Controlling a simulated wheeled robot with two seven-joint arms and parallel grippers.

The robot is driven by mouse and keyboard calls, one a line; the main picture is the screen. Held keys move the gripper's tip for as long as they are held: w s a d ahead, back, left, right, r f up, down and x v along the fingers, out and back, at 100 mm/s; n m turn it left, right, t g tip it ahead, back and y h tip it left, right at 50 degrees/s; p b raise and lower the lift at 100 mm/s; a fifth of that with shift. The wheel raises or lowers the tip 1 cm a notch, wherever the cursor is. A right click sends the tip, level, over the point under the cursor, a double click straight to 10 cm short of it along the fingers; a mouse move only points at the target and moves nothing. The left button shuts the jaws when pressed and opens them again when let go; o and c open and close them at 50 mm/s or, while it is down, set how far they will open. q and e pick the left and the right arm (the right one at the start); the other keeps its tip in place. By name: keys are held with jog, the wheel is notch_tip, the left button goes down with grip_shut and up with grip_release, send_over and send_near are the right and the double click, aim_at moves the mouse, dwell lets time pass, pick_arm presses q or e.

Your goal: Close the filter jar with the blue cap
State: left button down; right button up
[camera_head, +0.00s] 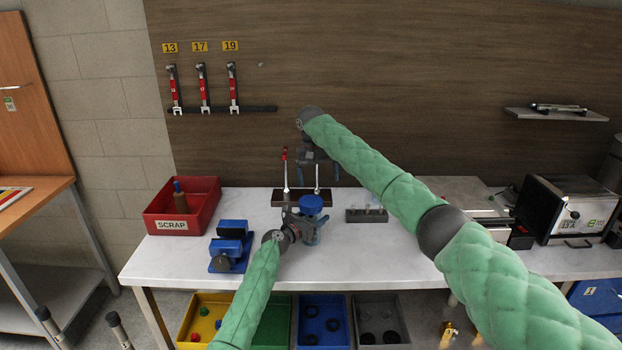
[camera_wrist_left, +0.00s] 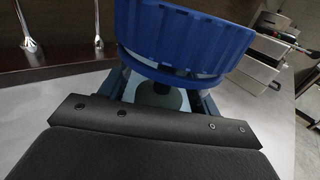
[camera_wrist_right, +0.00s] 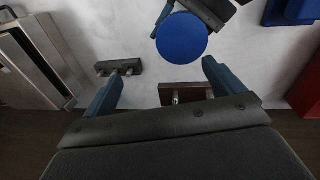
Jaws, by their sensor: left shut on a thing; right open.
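The blue cap (camera_head: 312,202) sits on top of the filter jar (camera_head: 310,236), a clear bluish jar on the white table. The cap fills the top of the left wrist view (camera_wrist_left: 185,38), with a clear strip of the jar (camera_wrist_left: 165,98) below it. I cannot tell whether it is fully seated. My left gripper (camera_head: 303,226) is shut on the jar's body, below the cap. My right gripper (camera_head: 319,174) is open and empty, raised behind the jar. The right wrist view shows the cap (camera_wrist_right: 182,38) from above, beyond the open fingers.
A dark rack with upright rods (camera_head: 290,198) stands behind the jar, and a grey block with pegs (camera_head: 366,215) to its right. A blue vise (camera_head: 230,247) and red scrap bin (camera_head: 200,207) are left. Machines (camera_head: 565,215) stand right. Coloured bins (camera_head: 322,300) sit below.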

aim_at(311, 201)
jog(key=n, duration=0.1)
jog(key=a+n, duration=0.1)
jog(key=n, duration=0.2)
jog(key=shift+s+a+n+y, duration=0.15)
jog(key=shift+s+n+y, duration=0.15)
jog(key=shift+n+y, duration=0.1)
jog(key=n, duration=0.4)
jog(key=shift+s+a+f+g+y, duration=0.1)
jog(key=shift+s+a+g+y, duration=0.1)
jog(key=shift+a+g+y, duration=0.15)
jog(key=n, duration=0.3)
jog(key=shift+a, duration=0.2)
jog(key=n, duration=0.5)
jog(key=shift+f, duration=0.1)
jog(key=shift+f, duration=3.9)
